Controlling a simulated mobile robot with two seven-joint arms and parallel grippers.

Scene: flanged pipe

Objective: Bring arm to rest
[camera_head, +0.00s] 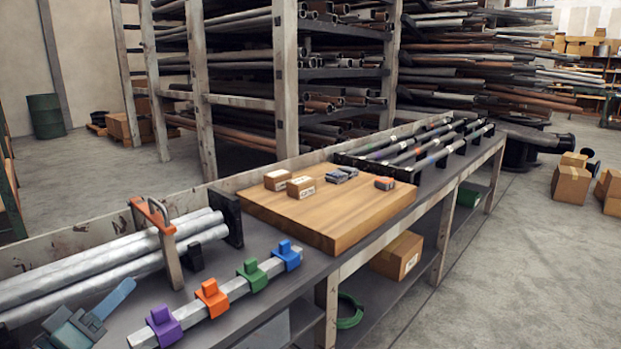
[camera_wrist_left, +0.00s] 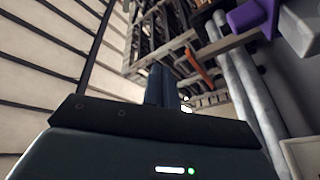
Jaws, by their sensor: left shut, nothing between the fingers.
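My left gripper (camera_head: 117,297) shows at the lower left of the head view, above the grey bench, its blue-grey fingers pointing up and to the right. It is shut and empty. In the left wrist view its closed fingers (camera_wrist_left: 160,86) stand together in the middle, with nothing between them. It is apart from the purple clamp (camera_head: 163,325) on the rail to its right. My right gripper is not in view.
Several grey pipes (camera_head: 110,262) lie behind the left gripper, under an orange-topped clamp frame (camera_head: 154,216). A rail carries orange (camera_head: 212,297), green (camera_head: 253,274) and blue (camera_head: 287,255) clamps. A wooden board (camera_head: 335,225) with small boxes lies farther along the bench.

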